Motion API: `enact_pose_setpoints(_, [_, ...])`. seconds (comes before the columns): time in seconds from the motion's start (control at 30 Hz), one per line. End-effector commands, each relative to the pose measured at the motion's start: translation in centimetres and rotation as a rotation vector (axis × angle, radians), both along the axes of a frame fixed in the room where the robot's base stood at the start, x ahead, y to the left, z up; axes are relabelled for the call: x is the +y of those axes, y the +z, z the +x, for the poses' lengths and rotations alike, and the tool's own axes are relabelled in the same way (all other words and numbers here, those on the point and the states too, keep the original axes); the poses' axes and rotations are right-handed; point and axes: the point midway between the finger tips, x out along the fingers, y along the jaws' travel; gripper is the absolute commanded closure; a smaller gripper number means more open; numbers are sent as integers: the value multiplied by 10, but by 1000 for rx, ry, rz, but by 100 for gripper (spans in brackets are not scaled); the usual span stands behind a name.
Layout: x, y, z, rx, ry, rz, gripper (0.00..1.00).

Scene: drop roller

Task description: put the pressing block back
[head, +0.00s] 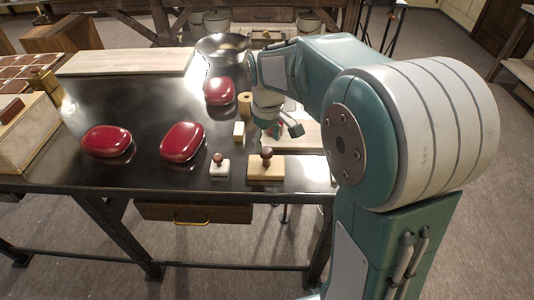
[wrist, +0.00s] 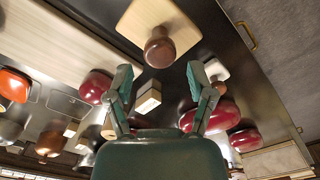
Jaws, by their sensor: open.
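A wooden block with a brown knob (head: 267,168) lies flat near the front edge of the dark table, knob up. A smaller pale block with a knob (head: 219,168) stands to its left. I cannot tell for certain which one is the pressing block. My gripper (head: 281,130) is open and empty above the table, behind the larger block in the head view. In the wrist view my gripper (wrist: 160,78) has its fingers spread, with the larger block (wrist: 136,22) beyond them and the smaller block (wrist: 216,70) beyond the right finger. No contact with either shows.
Red glossy rounded objects (head: 183,142) stand on the dark table (head: 130,170). A pale board (head: 309,137) lies under my gripper, partly hidden by my arm. A small pale block (head: 239,132), a yellowish roll (head: 245,103) and a metal bowl (head: 221,48) are nearby.

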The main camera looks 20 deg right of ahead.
Motion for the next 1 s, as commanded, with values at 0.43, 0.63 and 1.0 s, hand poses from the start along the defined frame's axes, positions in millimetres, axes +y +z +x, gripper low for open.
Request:
enact_pose_setpoints(0.43, [0, 53, -9, -22, -19, 0, 30])
enact_pose_setpoints(0.63, [0, 78, -60, -140, -124, 8, 30])
enact_pose_setpoints(1.0, [1, 83, -163, -372, -349, 65, 30])
